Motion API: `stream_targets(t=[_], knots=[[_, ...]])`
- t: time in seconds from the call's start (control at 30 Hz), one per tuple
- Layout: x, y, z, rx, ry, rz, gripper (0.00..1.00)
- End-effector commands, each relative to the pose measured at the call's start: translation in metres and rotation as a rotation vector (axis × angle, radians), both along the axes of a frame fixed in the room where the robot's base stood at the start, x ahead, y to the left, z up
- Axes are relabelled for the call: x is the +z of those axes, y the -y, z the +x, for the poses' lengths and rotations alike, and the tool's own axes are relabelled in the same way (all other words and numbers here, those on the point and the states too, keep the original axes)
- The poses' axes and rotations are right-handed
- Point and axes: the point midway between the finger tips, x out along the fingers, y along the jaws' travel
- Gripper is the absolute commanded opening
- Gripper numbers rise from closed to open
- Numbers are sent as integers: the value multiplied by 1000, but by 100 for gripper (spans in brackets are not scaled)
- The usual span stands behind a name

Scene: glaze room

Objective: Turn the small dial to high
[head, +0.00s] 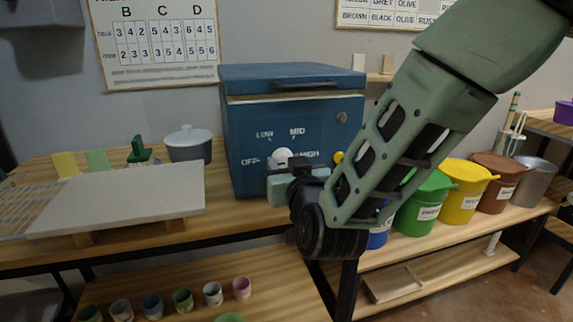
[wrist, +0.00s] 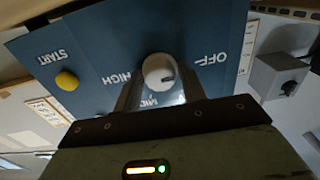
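The small dial (head: 281,157) is a round white knob on the front of the blue kiln box, among the printed labels OFF, LOW, MID and HIGH. In the wrist view the dial (wrist: 157,70) appears upside down, with a dark mark at its lower right, on the LOW side between OFF and MID. The LOW label is hidden there. My gripper (head: 286,168) is at the front panel, just below the dial. In the wrist view my gripper (wrist: 161,86) has one finger on each side of the dial, seemingly with small gaps, so it looks open.
A yellow START button (wrist: 66,81) sits on the panel beyond HIGH. A pale slab (head: 120,198) lies left of the kiln; coloured buckets (head: 462,190) stand right of my arm.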

Motion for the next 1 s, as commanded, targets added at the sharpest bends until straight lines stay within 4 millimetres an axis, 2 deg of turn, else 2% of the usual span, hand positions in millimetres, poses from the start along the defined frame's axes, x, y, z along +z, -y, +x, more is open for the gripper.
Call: stream_targets(t=[0.03, 0.07, 0.47, 0.67, 1.0], knots=[[0, 0, 0, 0, 0, 0, 26], [0, 0, 0, 0, 0, 0, 18], [-1, 1, 0, -2, -13, 53, 19], [-3, 1, 0, -1, -46, 172, 19], [-4, 1, 0, -1, -132, 472, 19]])
